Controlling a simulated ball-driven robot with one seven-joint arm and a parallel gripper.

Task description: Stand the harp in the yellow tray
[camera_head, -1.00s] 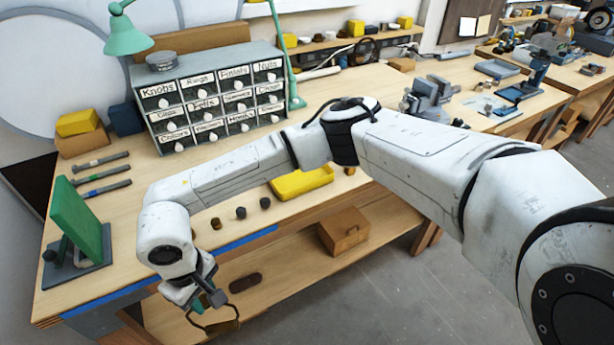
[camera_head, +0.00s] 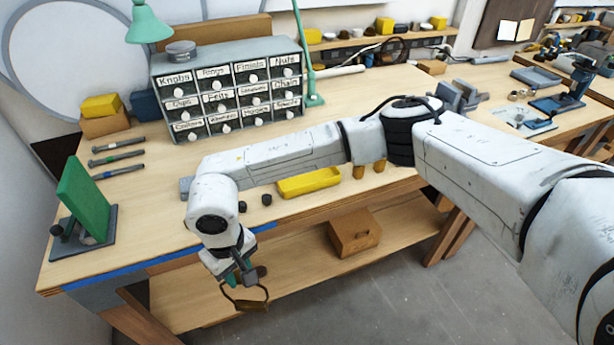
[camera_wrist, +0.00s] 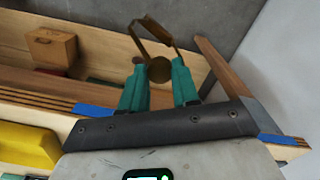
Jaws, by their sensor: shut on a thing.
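The harp (camera_head: 251,304), a thin bronze-brown loop, is in my gripper (camera_head: 243,274), in front of the bench's front edge and apart from the bench. In the wrist view the harp (camera_wrist: 160,70) shows a round disc between the teal fingertips of my gripper (camera_wrist: 159,78), with its angular loop reaching beyond them. My gripper is shut on it. The yellow tray (camera_head: 309,184) lies on the bench top, right of and beyond my gripper. Its far left part is close behind my forearm. A yellow shape at the wrist view's lower left looks like this tray.
Two dark knobs (camera_head: 254,200) stand left of the tray, and brass-coloured cylinders (camera_head: 369,170) stand right of it. A labelled drawer cabinet (camera_head: 228,90) is behind. A green panel on a stand (camera_head: 84,200) is at left. A wooden box (camera_head: 354,230) sits on the lower shelf.

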